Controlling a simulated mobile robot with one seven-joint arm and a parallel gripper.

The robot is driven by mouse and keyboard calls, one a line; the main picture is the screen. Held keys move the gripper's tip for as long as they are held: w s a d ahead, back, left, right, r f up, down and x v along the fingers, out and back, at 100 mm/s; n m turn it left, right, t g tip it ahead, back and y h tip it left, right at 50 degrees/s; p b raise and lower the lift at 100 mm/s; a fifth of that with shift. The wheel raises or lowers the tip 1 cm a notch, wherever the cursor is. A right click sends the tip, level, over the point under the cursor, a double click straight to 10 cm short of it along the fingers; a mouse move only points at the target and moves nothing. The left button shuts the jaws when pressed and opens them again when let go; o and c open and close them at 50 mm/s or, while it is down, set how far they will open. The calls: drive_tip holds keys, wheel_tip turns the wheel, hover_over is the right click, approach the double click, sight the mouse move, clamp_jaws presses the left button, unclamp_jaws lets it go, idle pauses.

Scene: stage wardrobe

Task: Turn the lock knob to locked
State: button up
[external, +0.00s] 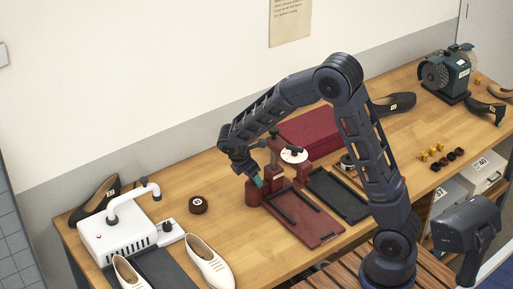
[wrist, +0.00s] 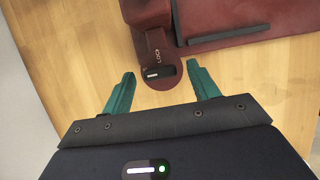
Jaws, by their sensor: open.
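The lock knob (wrist: 158,71) shows in the wrist view as a small black knob with a white mark. It sits on the rounded end of a dark red fixture (wrist: 160,50), and lettering on the fixture beside it is too small to read surely. My gripper (wrist: 162,82) is open, its two teal fingers apart on either side of that rounded end, and nothing is between them but the knob end further off. In the external view my gripper (external: 259,181) is beside the red fixture (external: 273,176) on the bench. The knob cannot be made out there.
A dark red board (external: 303,222) with black rails lies in front of the fixture, with a black tray (external: 338,196) right of it. A white machine (external: 117,240), a small dark round tin (external: 198,205) and pale shoes (external: 208,261) stand left. Bare wood lies around the tin.

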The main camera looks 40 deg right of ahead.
drive_tip(key=c, duration=1)
drive_tip(key=shift+m, duration=0.4)
drive_tip(key=m+g, duration=0.1)
drive_tip(key=m, duration=0.1)
drive_tip(key=shift+w+d+m, duration=0.1)
drive_tip(key=shift+w+m, duration=0.05)
drive_tip(key=shift+m, duration=0.25)
drive_tip(key=m+g, duration=0.1)
drive_tip(key=m, duration=0.1)
drive_tip(key=m+g+y, duration=0.1)
drive_tip(key=m, duration=0.1)
drive_tip(key=shift+w+m, duration=0.15)
drive_tip(key=shift+m, duration=0.15)
drive_tip(key=m+g+y, duration=0.1)
drive_tip(key=m, duration=0.3)
drive_tip(key=shift+w+d, duration=0.1)
drive_tip(key=shift+d, duration=0.1)
drive_tip(key=shift+d+m+g+y, duration=0.15)
drive_tip(key=shift+m+y, duration=0.3)
drive_tip(key=shift+m, duration=0.6)
drive_tip(key=shift+a+m+g+y, duration=0.15)
drive_tip(key=shift+m+y, duration=0.3)
drive_tip(key=shift+m, duration=0.6)
drive_tip(key=shift+d, duration=0.1)
